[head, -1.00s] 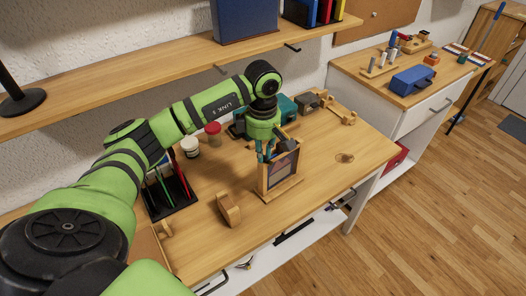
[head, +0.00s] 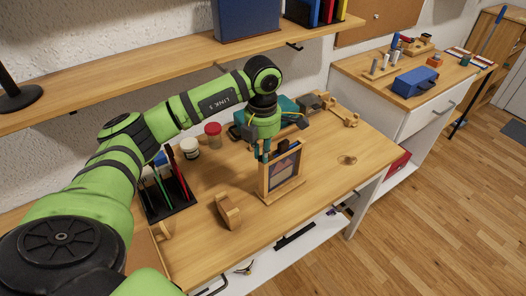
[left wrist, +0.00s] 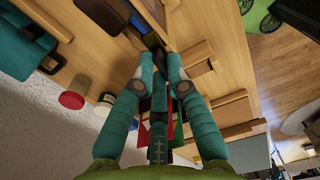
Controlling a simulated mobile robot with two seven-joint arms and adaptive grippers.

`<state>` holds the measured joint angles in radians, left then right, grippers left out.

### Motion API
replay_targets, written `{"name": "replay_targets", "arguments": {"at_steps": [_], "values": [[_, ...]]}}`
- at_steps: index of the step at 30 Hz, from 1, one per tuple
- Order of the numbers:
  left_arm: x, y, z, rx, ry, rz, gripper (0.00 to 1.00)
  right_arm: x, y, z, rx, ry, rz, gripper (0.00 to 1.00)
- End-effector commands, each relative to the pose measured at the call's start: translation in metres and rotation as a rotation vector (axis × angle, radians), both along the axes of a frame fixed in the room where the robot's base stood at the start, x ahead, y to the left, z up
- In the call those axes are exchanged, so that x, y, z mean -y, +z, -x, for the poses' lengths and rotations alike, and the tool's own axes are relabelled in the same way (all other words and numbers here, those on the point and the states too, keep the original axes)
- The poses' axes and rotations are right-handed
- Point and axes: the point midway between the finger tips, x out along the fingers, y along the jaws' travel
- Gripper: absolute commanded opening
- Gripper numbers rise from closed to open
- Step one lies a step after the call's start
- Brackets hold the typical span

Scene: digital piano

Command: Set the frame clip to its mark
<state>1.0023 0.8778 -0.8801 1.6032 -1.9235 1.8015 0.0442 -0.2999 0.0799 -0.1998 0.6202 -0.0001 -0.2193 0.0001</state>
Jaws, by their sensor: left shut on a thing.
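The wooden picture frame (head: 283,175) stands upright on the desk, with a dark panel in it. My left gripper (head: 265,155) is at the frame's upper left edge, pointing down. In the left wrist view, the teal fingers (left wrist: 162,75) converge on a small dark piece, which looks like the frame clip (left wrist: 152,41). The gripper is shut on it. The clip is mostly hidden by the fingers, and I cannot make out its mark. My right gripper is not in view.
A wooden block (head: 229,210) stands left of the frame on the desk (head: 330,185). A rack of colored items (head: 170,195), a white jar (head: 190,147) and a red-lidded jar (head: 213,134) stand behind left. The desk right of the frame is mostly clear.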

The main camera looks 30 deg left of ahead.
Motion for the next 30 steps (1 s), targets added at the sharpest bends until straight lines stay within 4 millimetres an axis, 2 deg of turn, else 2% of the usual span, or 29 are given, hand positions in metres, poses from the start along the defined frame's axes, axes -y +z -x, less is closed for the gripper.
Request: {"name": "replay_targets", "arguments": {"at_steps": [12,28,29,30], "values": [[-0.0006,0.0008,0.0002,0.003,0.178,-0.001,0.0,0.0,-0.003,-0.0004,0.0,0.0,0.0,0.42],[-0.0006,0.0009,0.0002,0.002,0.2,0.0,0.0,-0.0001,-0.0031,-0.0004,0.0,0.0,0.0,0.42],[-0.0006,0.0009,0.0002,0.002,0.2,0.0,0.23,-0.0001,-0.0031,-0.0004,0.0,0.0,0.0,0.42],[-0.0006,0.0009,0.0002,0.002,0.199,0.0,0.39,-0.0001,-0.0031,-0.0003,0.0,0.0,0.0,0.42]]}}
